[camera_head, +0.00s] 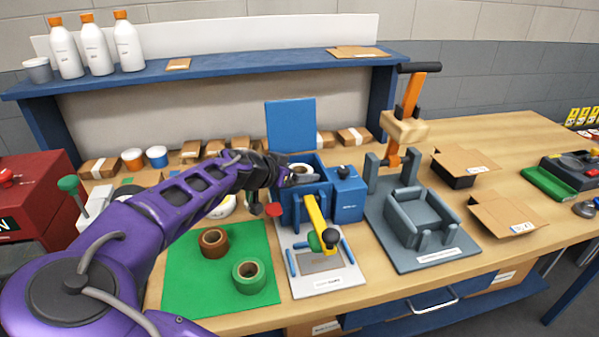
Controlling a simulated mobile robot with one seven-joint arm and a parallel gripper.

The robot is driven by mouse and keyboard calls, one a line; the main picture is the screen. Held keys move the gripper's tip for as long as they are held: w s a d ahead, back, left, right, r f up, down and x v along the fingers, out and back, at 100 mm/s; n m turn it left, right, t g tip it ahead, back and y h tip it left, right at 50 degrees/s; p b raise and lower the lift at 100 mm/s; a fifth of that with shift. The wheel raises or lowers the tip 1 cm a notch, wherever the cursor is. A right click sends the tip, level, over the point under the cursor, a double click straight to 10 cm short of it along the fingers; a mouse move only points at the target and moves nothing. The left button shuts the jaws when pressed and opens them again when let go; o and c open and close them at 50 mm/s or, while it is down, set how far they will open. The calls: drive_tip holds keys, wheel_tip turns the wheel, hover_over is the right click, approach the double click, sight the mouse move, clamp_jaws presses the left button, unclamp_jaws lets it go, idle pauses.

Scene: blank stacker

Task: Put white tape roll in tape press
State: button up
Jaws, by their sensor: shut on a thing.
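My gripper (284,176) is at the end of my purple arm, over the left side of an open blue machine (348,200). It is shut on a white tape roll (301,168), which shows as a pale ring at the mouth of the machine's box. I cannot tell whether the roll touches the box floor. The machine's blue lid (291,126) stands upright behind it. A yellow lever (316,220) with a dark and green knob is at its front. The labels are too small to read, so I cannot confirm which machine is the tape press.
A green mat (188,287) holds a brown roll (214,242) and a green roll (249,275). A grey press (432,253) with an orange lever stands right of the blue machine. Open cardboard boxes (505,215) lie farther right. My arm hides part of the left bench.

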drive_tip(key=o, duration=1.1)
drive_tip(key=shift+f, duration=0.1)
drive_tip(key=shift+r+p, duration=0.3)
drive_tip(key=p+v, duration=0.1)
drive_tip(key=v, duration=1.1)
drive_tip(key=shift+r, duration=0.4)
